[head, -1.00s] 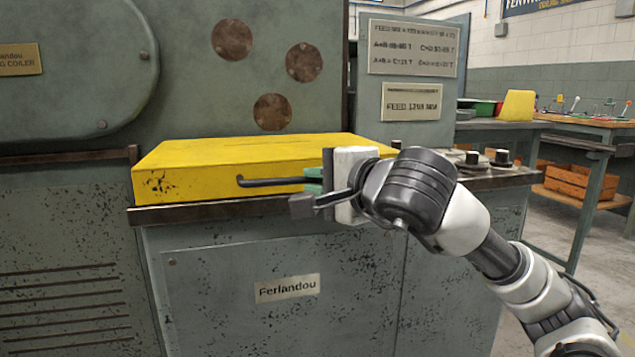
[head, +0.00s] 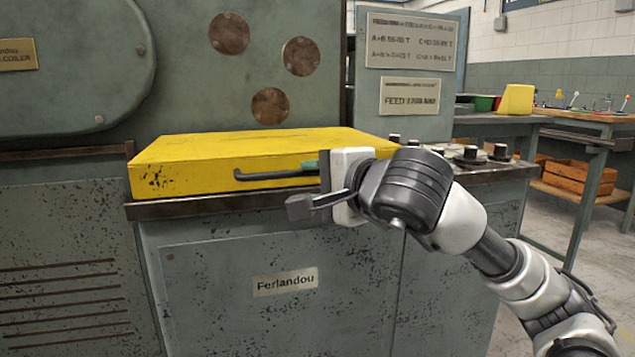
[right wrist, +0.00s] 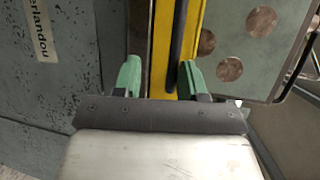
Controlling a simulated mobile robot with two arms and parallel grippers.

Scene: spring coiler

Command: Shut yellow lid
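The yellow lid (head: 220,160) lies flat and level on the machine's top ledge, with no gap visible along its front lower edge. A dark bar handle (head: 265,174) runs along its front face. My right gripper (head: 311,166) is at the right end of this handle, in front of the lid. In the right wrist view its green fingertips (right wrist: 160,78) are spread apart. The lid's yellow front (right wrist: 162,40) and the dark handle (right wrist: 178,35) show between or just beyond them, the handle nearer the right finger. Contact cannot be told. My left gripper is not in view.
The grey machine body (head: 210,255) stands below and behind the lid. Black knobs (head: 470,153) sit on the ledge at right, behind my right arm. A workbench (head: 590,118) with a wooden crate (head: 577,176) stands farther right. The floor there is clear.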

